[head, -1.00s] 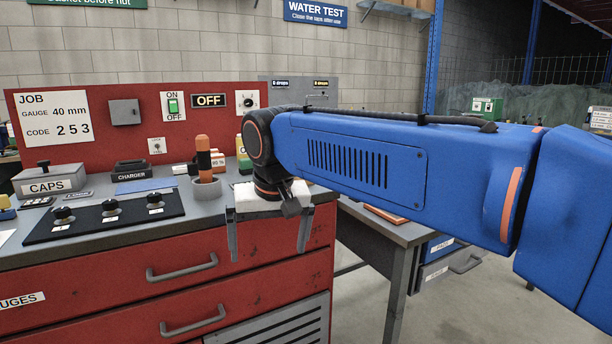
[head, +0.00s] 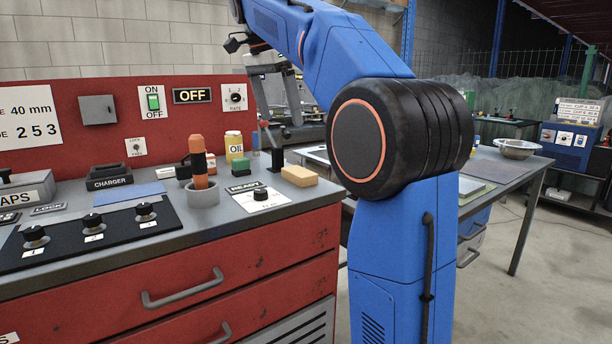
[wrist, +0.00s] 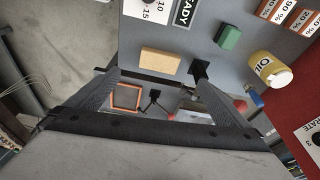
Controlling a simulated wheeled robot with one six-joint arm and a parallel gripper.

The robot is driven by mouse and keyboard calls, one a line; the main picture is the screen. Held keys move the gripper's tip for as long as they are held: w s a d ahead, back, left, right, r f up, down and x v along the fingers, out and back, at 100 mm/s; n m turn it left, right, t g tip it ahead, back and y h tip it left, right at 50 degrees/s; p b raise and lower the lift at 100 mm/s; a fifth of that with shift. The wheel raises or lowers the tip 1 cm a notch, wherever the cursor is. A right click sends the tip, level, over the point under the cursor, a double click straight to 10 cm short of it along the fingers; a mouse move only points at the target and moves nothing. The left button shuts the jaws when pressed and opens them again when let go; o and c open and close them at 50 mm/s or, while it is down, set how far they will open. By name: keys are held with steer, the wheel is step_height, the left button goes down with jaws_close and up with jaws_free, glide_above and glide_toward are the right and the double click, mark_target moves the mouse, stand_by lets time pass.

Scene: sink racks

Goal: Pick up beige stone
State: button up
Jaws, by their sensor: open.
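The beige stone (head: 299,176) is a small tan block lying flat near the right edge of the grey bench top. In the wrist view, the beige stone (wrist: 160,63) lies bare on the grey surface, framed between the tips of my fingers. My gripper (head: 283,130) is open and empty, pointing down above and behind the stone in the head view. In the wrist view my gripper (wrist: 150,72) shows both fingers spread wider than the stone. I see no contact with it.
A cup (head: 202,192) with an orange-handled tool is farther left. The red back panel (head: 60,150) bounds the bench. A lower table (head: 505,171) stands right.

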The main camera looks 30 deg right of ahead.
steer(key=w+d+m, duration=0.1)
glide_above(298, 171)
steer(key=a, duration=0.2)
steer(key=x, duration=0.3)
steer(key=a+x, duration=0.1)
steer(key=x, duration=0.3)
steer(key=a+x, duration=0.1)
steer(key=x, duration=0.2)
steer(key=shift+a+f, duration=0.15)
steer(key=shift+f, duration=0.35)
steer(key=shift+s+x, duration=0.15)
steer(key=shift+x, duration=1.2)
steer(key=shift+s+x, duration=0.1)
steer(key=shift+x, duration=1.2)
steer(key=c, duration=1.3)
steer(key=shift+o, duration=0.2)
steer(key=shift+r, duration=0.1)
